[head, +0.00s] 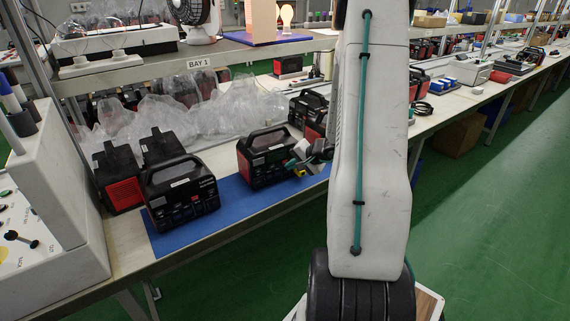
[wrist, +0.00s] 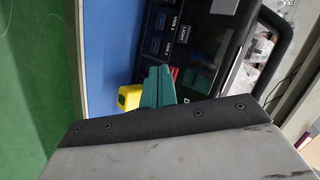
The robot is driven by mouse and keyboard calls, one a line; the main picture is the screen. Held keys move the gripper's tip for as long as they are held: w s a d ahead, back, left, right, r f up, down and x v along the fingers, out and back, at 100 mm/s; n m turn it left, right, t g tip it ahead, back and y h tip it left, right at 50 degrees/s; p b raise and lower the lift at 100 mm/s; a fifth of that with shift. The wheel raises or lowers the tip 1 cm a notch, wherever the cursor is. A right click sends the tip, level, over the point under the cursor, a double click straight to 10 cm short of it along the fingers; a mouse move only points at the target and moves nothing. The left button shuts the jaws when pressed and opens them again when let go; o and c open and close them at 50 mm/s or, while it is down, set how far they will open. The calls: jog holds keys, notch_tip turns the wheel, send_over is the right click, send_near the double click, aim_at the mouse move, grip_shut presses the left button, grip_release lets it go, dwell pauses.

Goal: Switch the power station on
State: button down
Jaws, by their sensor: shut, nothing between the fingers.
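A black and red power station (head: 262,158) with a carry handle stands on a blue mat (head: 232,197) on the bench. Its front panel (wrist: 190,45) fills the upper middle of the wrist view, turned sideways, with USB ports, a small labelled button and a dark display. My gripper (head: 295,163) is at the right end of this panel. In the wrist view its teal fingers (wrist: 155,86) are shut and empty, close to the panel. A small red part shows beside the fingertips; I cannot tell whether they touch it. A yellow block (wrist: 130,97) shows beside the fingers.
Another power station (head: 181,193) stands on the mat to the left, with more behind it. Clear plastic bags (head: 185,120) lie behind. A shelf marked BAY 1 (head: 199,64) hangs above. A grey control box (head: 50,200) stands at the left. Green floor (head: 480,220) is free at right.

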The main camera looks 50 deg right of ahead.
jog(key=shift+w+d, duration=0.1)
jog(key=shift+w, duration=0.25)
dwell(0.3)
jog(key=shift+s+a, duration=0.25)
jog(key=shift+s, duration=0.55)
jog(key=shift+s, duration=0.1)
jog(key=shift+s+a, duration=0.3)
jog(key=shift+s, duration=0.6)
jog(key=shift+s+a, duration=0.3)
jog(key=shift+s, duration=0.65)
jog(key=shift+s+a, duration=0.3)
jog(key=shift+s, duration=0.6)
